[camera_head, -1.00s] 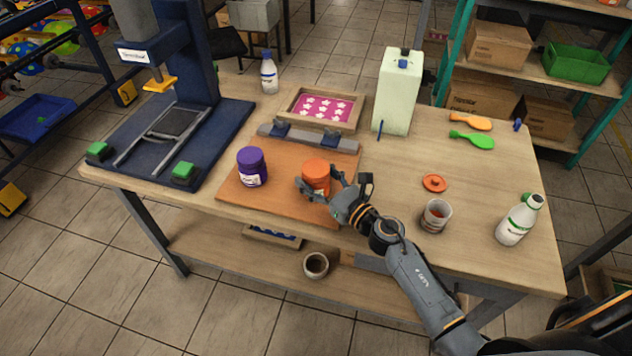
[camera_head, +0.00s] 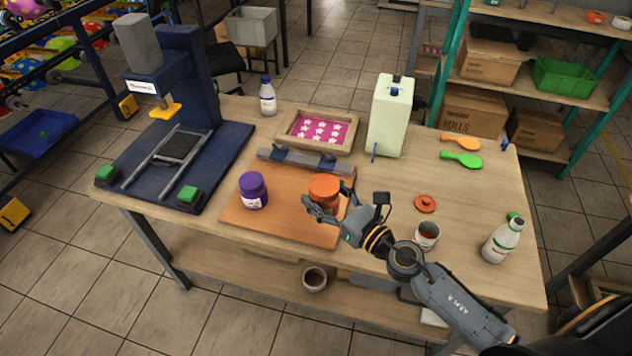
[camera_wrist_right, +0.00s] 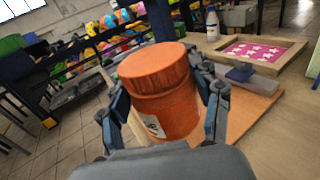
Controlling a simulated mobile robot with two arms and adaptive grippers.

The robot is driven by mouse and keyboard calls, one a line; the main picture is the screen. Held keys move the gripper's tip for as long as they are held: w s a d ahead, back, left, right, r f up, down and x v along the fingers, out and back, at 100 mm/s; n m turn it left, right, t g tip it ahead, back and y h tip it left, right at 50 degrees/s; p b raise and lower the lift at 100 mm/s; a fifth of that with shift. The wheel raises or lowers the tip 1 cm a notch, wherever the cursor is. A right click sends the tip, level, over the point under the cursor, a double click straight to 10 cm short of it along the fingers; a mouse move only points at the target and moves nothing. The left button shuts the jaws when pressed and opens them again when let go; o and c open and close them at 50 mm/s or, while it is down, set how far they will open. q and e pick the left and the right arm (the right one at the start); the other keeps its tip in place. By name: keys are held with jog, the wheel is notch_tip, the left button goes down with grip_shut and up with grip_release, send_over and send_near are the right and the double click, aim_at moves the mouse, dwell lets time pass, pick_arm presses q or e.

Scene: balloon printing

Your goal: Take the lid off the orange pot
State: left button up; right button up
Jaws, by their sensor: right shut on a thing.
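The orange pot (camera_head: 323,193) stands upright at the right part of the brown board, with its ribbed orange lid (camera_wrist_right: 152,66) on top. The lid and the pot's label show large in the right wrist view. My right gripper (camera_head: 329,201) is shut around the pot's body, one finger on each side, below the lid. Its fingers partly hide the pot in the head view. I cannot tell whether the pot's base touches the board. My left gripper is not in view.
A purple pot (camera_head: 253,190) stands left on the brown board (camera_head: 285,222). A rail (camera_head: 300,160) and a framed pink screen (camera_head: 318,130) lie behind. To the right are a loose orange disc (camera_head: 425,204), a cup (camera_head: 427,236) and a white bottle (camera_head: 502,241).

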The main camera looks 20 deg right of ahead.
jog(key=s+r, duration=0.1)
jog(key=s, duration=0.1)
jog(key=s+r, duration=0.1)
jog(key=s, duration=0.4)
jog(key=shift+d+r, duration=0.1)
jog(key=shift+r, duration=0.3)
jog(key=o, duration=0.6)
jog(key=shift+c, duration=0.2)
jog(key=c, duration=0.9)
jog(key=shift+s, duration=0.1)
jog(key=shift+c, duration=0.2)
jog(key=s+d+r+m+t+h, duration=0.1)
jog(key=s+r+m+h, duration=0.2)
jog(key=s+h, duration=0.4)
jog(key=shift+s+d+r+m+t, duration=0.15)
jog(key=shift+r+m+t, duration=0.2)
jog(key=shift+m, duration=0.55)
